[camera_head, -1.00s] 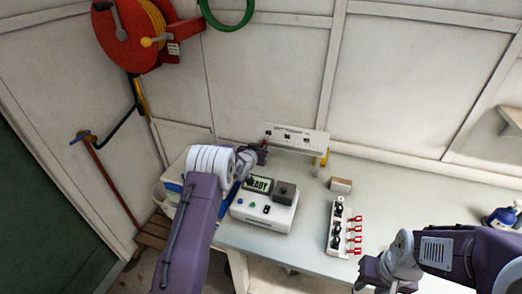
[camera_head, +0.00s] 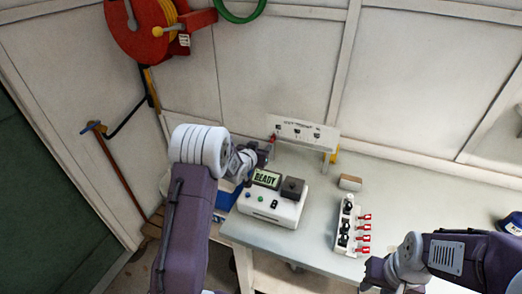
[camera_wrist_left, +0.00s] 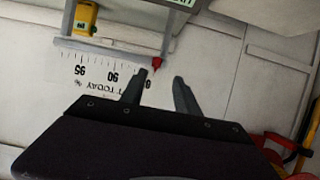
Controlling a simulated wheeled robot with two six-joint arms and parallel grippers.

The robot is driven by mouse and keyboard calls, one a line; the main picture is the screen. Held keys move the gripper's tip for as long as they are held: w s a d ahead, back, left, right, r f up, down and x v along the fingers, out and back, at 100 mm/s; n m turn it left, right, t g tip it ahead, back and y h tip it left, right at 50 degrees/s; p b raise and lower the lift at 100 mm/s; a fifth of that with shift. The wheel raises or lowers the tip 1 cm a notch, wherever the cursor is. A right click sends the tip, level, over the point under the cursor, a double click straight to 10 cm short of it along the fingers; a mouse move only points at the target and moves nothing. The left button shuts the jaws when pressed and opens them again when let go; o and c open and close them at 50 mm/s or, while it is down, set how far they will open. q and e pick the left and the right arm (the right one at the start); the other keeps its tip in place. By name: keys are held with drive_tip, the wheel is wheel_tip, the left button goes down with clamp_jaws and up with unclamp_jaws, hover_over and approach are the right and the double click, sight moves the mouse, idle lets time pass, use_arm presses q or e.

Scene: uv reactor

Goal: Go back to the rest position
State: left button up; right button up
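My left gripper (camera_head: 262,150) is at the back of the bench, behind the white device and close to the left end of the raised white panel. In the left wrist view its two dark fingers (camera_wrist_left: 160,92) are apart with nothing between them. A red tip (camera_wrist_left: 157,64) shows beyond the fingers, near a white wall with a printed number scale. My right gripper (camera_head: 382,282) is low at the right, at the lower picture edge; its fingers are not clearly visible.
A white device (camera_head: 272,207) with a READY screen stands on the bench (camera_head: 400,197). A white strip with red switches (camera_head: 347,228), a small tan block (camera_head: 350,183) and the raised white panel (camera_head: 303,135) are nearby. A red hose reel (camera_head: 150,25) hangs at upper left.

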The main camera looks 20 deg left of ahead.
use_arm(q)
drive_tip(key=shift+s, duration=0.25)
drive_tip(key=shift+d, duration=0.1)
drive_tip(key=s+d+r, duration=0.2)
drive_tip(key=d+r, duration=0.3)
drive_tip(key=r, duration=0.4)
drive_tip(key=s+f+g, duration=0.4)
drive_tip(key=s, duration=0.7)
drive_tip(key=s+d+f+g, duration=0.1)
drive_tip(key=s+f+g, duration=0.3)
drive_tip(key=s, duration=0.7)
drive_tip(key=s+f+g, duration=0.4)
drive_tip(key=s+f, duration=0.2)
drive_tip(key=s, duration=0.5)
drive_tip(key=shift+s+d+n, duration=0.15)
drive_tip(key=shift+d+n, duration=0.1)
drive_tip(key=shift+n, duration=0.05)
